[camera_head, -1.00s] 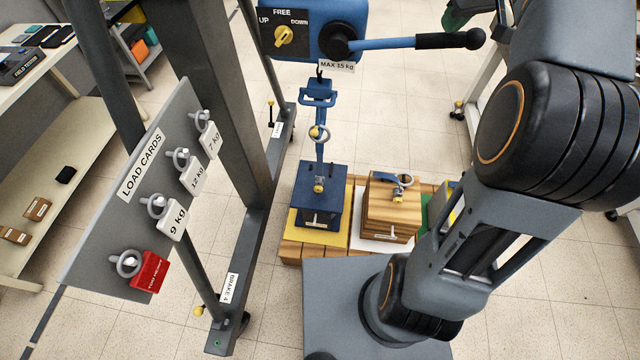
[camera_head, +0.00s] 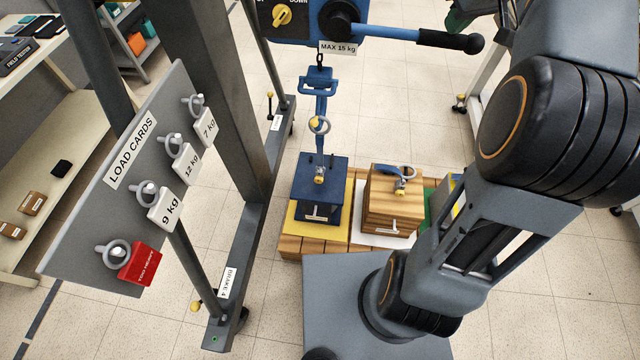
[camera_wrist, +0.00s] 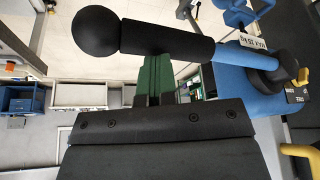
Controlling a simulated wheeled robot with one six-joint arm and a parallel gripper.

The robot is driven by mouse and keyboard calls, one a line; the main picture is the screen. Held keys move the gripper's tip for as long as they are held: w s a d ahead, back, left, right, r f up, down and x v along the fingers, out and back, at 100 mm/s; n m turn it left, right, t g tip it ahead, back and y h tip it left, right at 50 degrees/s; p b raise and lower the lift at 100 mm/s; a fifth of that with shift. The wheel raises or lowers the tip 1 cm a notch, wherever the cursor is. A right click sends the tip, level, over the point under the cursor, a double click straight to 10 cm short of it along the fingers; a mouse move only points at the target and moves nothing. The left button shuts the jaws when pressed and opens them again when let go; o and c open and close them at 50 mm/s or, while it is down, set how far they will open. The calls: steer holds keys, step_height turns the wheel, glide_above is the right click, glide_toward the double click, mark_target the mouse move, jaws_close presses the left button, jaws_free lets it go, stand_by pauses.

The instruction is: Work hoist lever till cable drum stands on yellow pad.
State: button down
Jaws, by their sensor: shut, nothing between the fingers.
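The hoist lever, a blue bar with a black grip (camera_head: 450,40), sticks out right from the blue hoist (camera_head: 365,14). Its black grip (camera_wrist: 165,38) crosses the upper wrist view. My gripper (camera_wrist: 156,66) has green fingers together against or just beside the grip; I cannot tell if they touch. Below the hoist, a blue hook and strap lead to a dark blue block-shaped load (camera_head: 320,180). It stands on or just over the yellow pad (camera_head: 335,236); any gap is too small to tell. No round drum shows; this load may be the cable drum.
A wooden block (camera_head: 393,205) stands on a white pad to the right. The load cards board (camera_head: 120,190) and grey hoist frame (camera_head: 205,90) stand at left. Floor behind the pads is clear.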

mark_target(448, 44)
steer(key=shift+f+b, duration=1.75)
steer(key=shift+f, duration=0.6)
step_height(448, 44, up, 7)
steer(key=p, duration=0.6)
step_height(448, 44, up, 10)
steer(key=a+p, duration=0.1)
steer(key=p, duration=0.6)
steer(key=shift+w+a+r+p, duration=0.2)
steer(key=shift+a+p, duration=0.15)
steer(key=shift+a, duration=0.05)
